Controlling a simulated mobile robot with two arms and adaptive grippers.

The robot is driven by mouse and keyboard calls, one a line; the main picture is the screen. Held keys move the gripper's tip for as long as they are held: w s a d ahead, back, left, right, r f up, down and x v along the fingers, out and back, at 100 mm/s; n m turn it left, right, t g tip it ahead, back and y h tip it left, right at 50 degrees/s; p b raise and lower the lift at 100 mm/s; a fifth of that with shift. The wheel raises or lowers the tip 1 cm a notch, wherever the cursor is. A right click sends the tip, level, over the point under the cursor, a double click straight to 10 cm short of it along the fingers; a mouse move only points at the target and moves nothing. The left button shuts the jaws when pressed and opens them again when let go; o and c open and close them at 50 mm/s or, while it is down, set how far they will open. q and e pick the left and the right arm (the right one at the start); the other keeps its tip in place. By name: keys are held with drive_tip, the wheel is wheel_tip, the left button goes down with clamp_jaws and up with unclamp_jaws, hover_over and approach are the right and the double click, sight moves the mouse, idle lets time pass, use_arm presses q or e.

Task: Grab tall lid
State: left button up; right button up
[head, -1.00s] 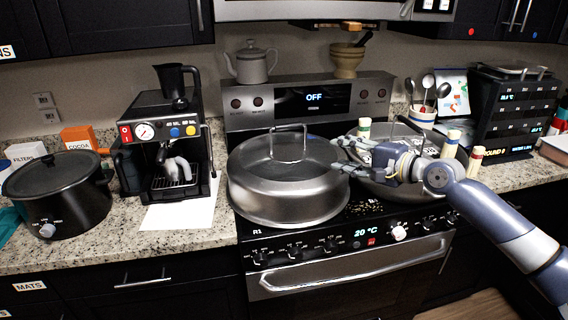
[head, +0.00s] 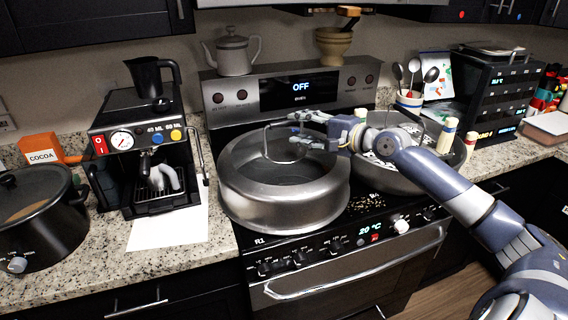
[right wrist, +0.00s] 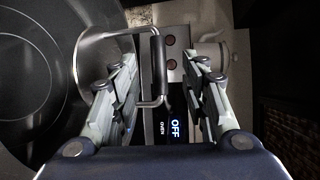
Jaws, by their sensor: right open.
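The tall lid (head: 285,203) is a wide, domed grey metal lid with a dark top and an upright loop handle (head: 265,143). It sits on the left side of the stove. My right gripper (head: 297,128) is open at the right of the handle, its fingers pointing left toward it. In the right wrist view, the handle (right wrist: 157,68) shows between the two open fingers (right wrist: 160,75), and part of the lid (right wrist: 88,65) shows at left. I cannot tell whether either finger touches the handle. My left gripper is not in view.
A wide metal pan (head: 415,183) sits on the stove's right side, partly behind my right arm. A coffee machine (head: 143,150) and a black pot (head: 38,225) stand left of the stove. A teapot (head: 233,53) and a mortar (head: 333,45) stand above the back panel.

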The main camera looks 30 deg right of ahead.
sight(284, 124)
drive_tip(key=shift+x, duration=1.1)
drive_tip(key=shift+w+a+f+p, duration=0.1)
drive_tip(key=shift+w+p, duration=0.25)
drive_tip(key=shift+w, duration=0.2)
drive_tip(key=shift+w+a+p, duration=0.1)
drive_tip(key=shift+w+p, duration=0.25)
drive_tip(key=shift+w, duration=0.05)
drive_tip(key=p+x, duration=0.1)
drive_tip(key=x, duration=0.2)
drive_tip(key=shift+w+f, duration=0.1)
drive_tip(key=shift+w+a+f, duration=0.1)
drive_tip(key=shift+w+f, duration=0.05)
drive_tip(key=shift+w, duration=0.3)
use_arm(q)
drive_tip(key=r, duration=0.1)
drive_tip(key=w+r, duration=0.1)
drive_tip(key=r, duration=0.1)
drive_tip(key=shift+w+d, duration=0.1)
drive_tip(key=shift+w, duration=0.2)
use_arm(e)
drive_tip(key=shift+c, duration=0.5)
